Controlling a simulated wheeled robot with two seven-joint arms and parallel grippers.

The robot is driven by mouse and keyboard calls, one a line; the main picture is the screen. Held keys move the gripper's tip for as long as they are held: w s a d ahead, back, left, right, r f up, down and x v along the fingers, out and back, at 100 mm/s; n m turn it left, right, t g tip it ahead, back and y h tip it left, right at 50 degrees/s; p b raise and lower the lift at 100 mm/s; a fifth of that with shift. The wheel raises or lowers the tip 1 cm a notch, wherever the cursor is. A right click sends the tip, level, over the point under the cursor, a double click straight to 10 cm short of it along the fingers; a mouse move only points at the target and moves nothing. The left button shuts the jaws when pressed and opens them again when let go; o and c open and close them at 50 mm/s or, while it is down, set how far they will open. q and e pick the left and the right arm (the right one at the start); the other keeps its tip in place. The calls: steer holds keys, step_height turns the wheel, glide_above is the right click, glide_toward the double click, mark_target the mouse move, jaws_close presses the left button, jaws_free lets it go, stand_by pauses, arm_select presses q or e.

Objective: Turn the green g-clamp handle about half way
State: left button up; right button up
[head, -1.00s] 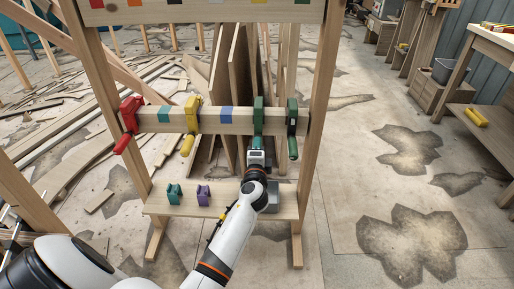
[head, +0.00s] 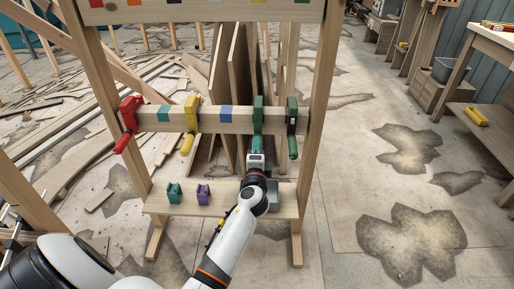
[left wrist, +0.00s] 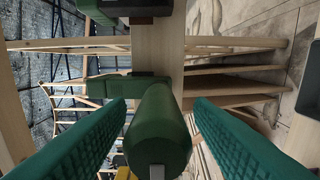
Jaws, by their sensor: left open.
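A green g-clamp (head: 258,112) hangs on the horizontal wooden beam (head: 222,121), right of its middle. A second green g-clamp (head: 292,113) hangs at the beam's right end, its handle pointing down. My left gripper (head: 257,145) is at the handle of the first one and hides most of it in the head view. In the left wrist view the rounded green handle (left wrist: 157,130) lies between the two teal fingers of my left gripper (left wrist: 157,112). The fingers are open, with a visible gap on each side of the handle. My right gripper is not in view.
A red clamp (head: 129,115) and a yellow clamp (head: 192,115) hang on the beam to the left. A low shelf (head: 225,207) below carries a teal piece (head: 174,193) and a purple piece (head: 203,194).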

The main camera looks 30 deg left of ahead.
arm_select(q)
steer(key=v, duration=1.3)
steer(key=shift+b, duration=0.45)
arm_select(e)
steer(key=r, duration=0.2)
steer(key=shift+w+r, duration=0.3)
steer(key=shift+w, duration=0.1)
arm_select(q)
steer(key=shift+s, duration=0.1)
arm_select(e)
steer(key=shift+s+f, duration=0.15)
